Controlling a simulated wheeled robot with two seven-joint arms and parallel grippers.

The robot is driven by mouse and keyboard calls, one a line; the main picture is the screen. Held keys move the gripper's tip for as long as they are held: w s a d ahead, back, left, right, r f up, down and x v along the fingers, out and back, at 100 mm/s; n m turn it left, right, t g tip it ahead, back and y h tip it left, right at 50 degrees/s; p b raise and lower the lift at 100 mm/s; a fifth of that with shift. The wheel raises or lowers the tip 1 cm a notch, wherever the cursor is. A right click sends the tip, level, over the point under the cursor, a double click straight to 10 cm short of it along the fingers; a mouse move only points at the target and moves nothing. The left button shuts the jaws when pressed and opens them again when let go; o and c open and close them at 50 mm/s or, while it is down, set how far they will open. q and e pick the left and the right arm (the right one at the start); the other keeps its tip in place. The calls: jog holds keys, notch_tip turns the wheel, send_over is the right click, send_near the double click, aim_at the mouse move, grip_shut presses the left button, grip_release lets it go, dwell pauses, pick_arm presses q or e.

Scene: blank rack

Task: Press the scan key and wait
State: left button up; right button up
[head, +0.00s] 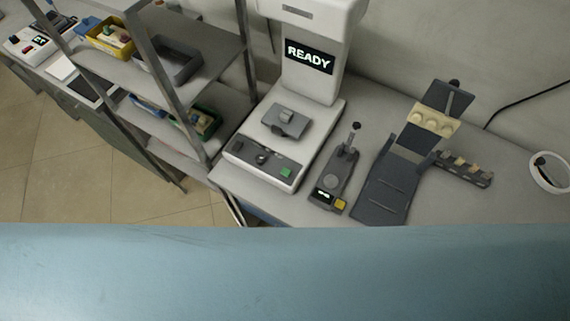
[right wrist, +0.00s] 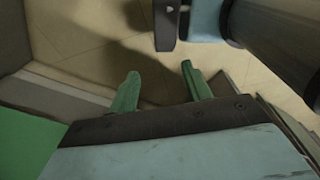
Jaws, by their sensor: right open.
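A white machine (head: 318,75) stands on the bench in the head view, with a dark display (head: 310,57) reading READY. A grey block-shaped fixture (head: 285,121) sits on its bed. Its dark front panel (head: 247,152) carries a green square key (head: 286,171) at the right end and dark knobs to the left. No label naming a scan key is readable. My right gripper (right wrist: 160,72) shows only in the right wrist view, its two green fingers apart and empty above tiled floor. My left gripper is in neither view.
Right of the machine are a small device (head: 331,181) with a yellow button (head: 341,204), a dark sloped stand (head: 385,187) and a slotted block (head: 464,168). A metal shelf rack (head: 205,66) with bins stands left. A blue surface fills the head view's bottom.

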jog(key=shift+w+a, duration=0.15)
jog(key=shift+w, duration=0.1)
jog(key=shift+s, duration=0.15)
grip_shut()
jog(key=shift+f, duration=0.1)
dwell(1.5)
